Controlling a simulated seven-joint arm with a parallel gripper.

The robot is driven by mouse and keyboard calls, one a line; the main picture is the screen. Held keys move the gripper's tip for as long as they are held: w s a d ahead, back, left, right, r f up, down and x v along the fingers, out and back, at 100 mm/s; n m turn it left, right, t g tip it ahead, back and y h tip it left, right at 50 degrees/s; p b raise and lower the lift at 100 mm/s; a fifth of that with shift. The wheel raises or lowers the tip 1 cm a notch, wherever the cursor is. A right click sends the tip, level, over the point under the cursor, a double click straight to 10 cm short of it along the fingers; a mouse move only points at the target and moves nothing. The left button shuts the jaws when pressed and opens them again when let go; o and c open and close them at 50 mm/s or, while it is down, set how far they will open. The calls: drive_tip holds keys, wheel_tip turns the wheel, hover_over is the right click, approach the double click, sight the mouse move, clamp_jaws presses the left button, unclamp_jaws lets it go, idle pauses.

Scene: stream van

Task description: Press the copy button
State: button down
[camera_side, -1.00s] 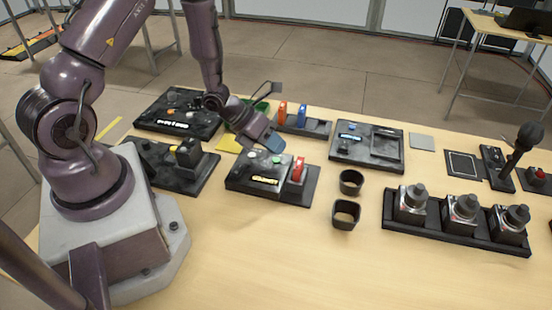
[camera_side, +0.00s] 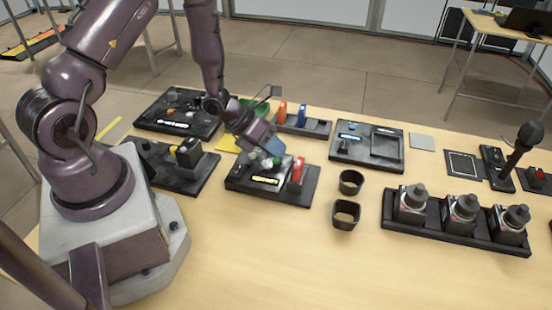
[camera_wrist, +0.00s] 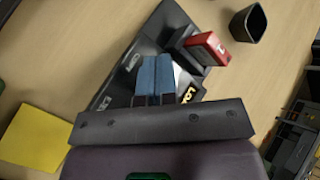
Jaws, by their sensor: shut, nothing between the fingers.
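A dark control box (camera_side: 240,185) sits on the table in front of my arm, with a lit yellow label, small round buttons and a red block (camera_side: 298,170) at its right end. A green button (camera_side: 277,161) shows just below my fingertips. My gripper (camera_side: 275,147) is shut and empty, its blue fingers pointing down at the top of this box. In the wrist view the fingers (camera_wrist: 155,78) cover the middle of the box (camera_wrist: 160,28), hiding the buttons. White lettering there is too blurred to read surely. I cannot tell whether the fingertips touch a button.
Two dark cups (camera_side: 351,182) stand right of the box. Farther right is a rack (camera_side: 440,228) with several knobbed units. Other dark panels (camera_side: 150,118) lie behind and to the left. A yellow pad (camera_wrist: 35,140) lies beside the box. The front table area is clear.

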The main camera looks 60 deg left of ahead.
drive_tip(key=shift+f, duration=0.35)
idle(0.3)
drive_tip(key=shift+r, duration=0.85)
drive_tip(key=shift+r, duration=0.1)
drive_tip(key=shift+r, duration=2.4)
